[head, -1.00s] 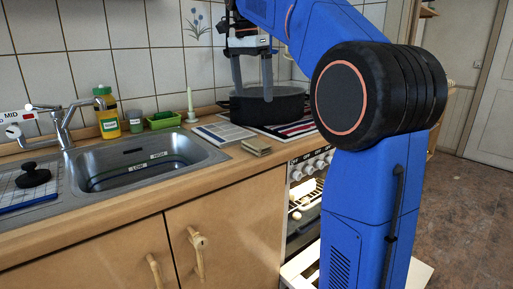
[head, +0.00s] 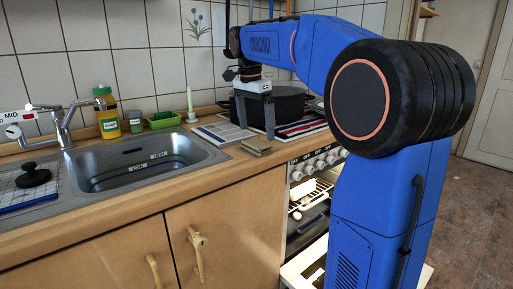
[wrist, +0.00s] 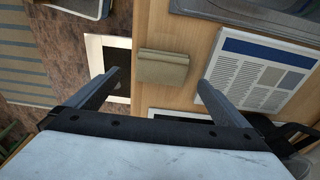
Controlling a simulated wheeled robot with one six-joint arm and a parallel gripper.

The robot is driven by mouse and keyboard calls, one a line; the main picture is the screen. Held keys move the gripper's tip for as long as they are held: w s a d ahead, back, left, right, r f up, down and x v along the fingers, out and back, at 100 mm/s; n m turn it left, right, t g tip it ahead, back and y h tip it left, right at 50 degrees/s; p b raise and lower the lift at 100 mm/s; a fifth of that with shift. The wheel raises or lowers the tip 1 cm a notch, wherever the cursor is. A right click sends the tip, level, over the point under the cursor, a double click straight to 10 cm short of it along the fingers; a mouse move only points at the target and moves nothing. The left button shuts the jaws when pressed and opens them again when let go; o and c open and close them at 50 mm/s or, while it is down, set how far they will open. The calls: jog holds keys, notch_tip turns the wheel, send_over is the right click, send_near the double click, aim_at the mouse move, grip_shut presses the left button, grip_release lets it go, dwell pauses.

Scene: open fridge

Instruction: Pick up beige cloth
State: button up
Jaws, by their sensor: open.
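The beige cloth (head: 256,146) is a small folded block lying on the wooden countertop near its front edge, right of the sink. In the wrist view the cloth (wrist: 163,67) lies between and beyond the fingertips, apart from both. My gripper (head: 256,135) is open and points down over the counter beside the cloth. In the wrist view my gripper (wrist: 163,78) shows its two fingers spread wider than the cloth, with nothing between them held.
A printed sheet (head: 222,132) lies left of and behind the cloth. A black pot (head: 290,103) stands on the stove behind my gripper. The sink (head: 140,160) is to the left. Below the counter edge, the oven (head: 305,215) is open.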

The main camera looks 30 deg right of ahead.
aim_at(256, 142)
jog(key=shift+w+d+f, duration=0.1)
jog(key=shift+f, duration=1.2)
jog(key=shift+w+d+f, duration=0.1)
jog(key=shift+f, duration=1.15)
jog(key=c, duration=1.2)
notch_tip(256, 142, up, 10)
jog(key=shift+r, duration=0.1)
jog(key=o, duration=0.5)
jog(key=c, duration=0.3)
jog(key=shift+s, duration=0.1)
